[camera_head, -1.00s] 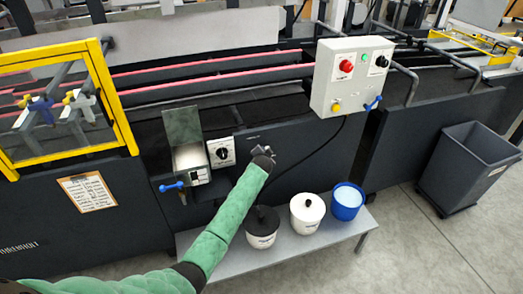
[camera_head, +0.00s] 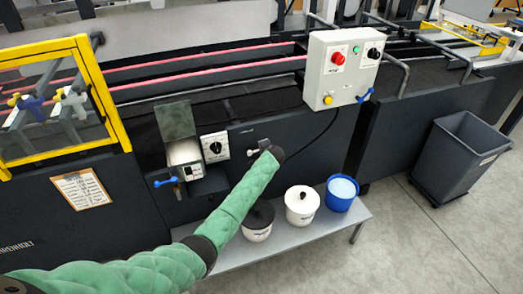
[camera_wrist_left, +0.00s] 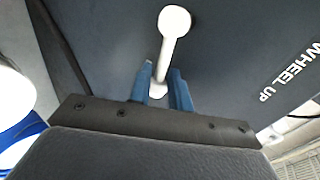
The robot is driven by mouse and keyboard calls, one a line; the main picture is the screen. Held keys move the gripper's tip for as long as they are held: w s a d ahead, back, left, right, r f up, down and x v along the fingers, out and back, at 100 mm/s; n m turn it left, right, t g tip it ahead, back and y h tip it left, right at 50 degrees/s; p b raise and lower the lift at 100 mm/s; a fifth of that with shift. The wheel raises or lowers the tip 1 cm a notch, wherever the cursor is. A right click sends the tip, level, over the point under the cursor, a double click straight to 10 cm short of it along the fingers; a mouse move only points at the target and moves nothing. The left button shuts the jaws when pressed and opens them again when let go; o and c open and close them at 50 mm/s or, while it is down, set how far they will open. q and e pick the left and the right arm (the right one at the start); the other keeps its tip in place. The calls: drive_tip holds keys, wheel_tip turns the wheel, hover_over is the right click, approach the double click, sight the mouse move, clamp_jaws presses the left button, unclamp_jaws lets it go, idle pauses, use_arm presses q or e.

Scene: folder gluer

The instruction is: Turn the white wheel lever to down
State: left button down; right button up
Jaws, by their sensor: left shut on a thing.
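The white wheel lever (camera_wrist_left: 175,28) stands out from the dark panel in the left wrist view, with a round knob at one end. Its lower part (camera_wrist_left: 158,88) lies between the blue fingers of my left gripper (camera_wrist_left: 161,76), which is shut on it. White lettering "WHEEL UP" (camera_wrist_left: 290,72) is on the panel beside it. In the head view my left gripper (camera_head: 262,149) is at the panel, just below the small lettering, and mostly hides the lever. My right gripper is not in view.
A white dial plate (camera_head: 215,146) and an open-lidded box (camera_head: 186,160) are to the left. A grey control box (camera_head: 341,68) is up to the right. A low bench (camera_head: 350,215) with several pots stands below my forearm. A cable (camera_head: 318,133) hangs to the right.

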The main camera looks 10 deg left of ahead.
use_arm(q)
drive_tip(key=shift+w+d+r, duration=0.1)
drive_tip(key=shift+d, duration=0.05)
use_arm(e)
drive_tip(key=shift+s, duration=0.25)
use_arm(q)
drive_tip(key=c, duration=1.6)
unclamp_jaws()
drive_tip(key=shift+o, duration=0.2)
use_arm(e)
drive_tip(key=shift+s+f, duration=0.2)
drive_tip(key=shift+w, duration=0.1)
